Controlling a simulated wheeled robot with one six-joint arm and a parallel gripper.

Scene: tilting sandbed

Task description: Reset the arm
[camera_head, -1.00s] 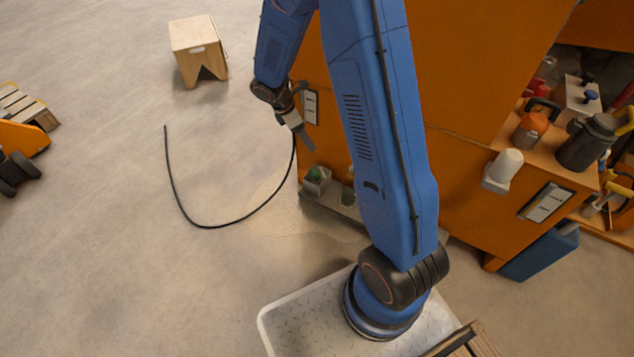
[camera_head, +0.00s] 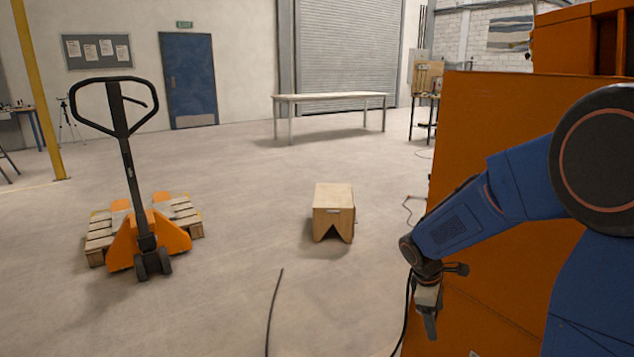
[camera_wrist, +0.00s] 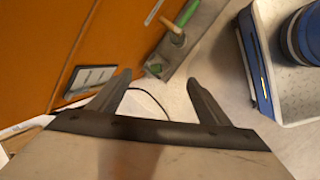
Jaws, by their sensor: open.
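My blue arm reaches in from the right side of the head view, in front of the orange cabinet (camera_head: 480,110). My gripper (camera_head: 431,334) hangs at its end, pointing down beside the cabinet's left edge. In the wrist view my gripper (camera_wrist: 160,79) has its two dark fingers spread wide, with nothing between them but floor and a thin dark cable behind. The cabinet's orange face (camera_wrist: 40,40) fills the upper left there. In the head view the fingertips are small and partly hard to make out.
A black cable (camera_head: 272,312) lies on the floor left of my gripper. A wooden step stool (camera_head: 333,197) stands on open floor, with an orange pallet jack (camera_head: 124,240) farther left.

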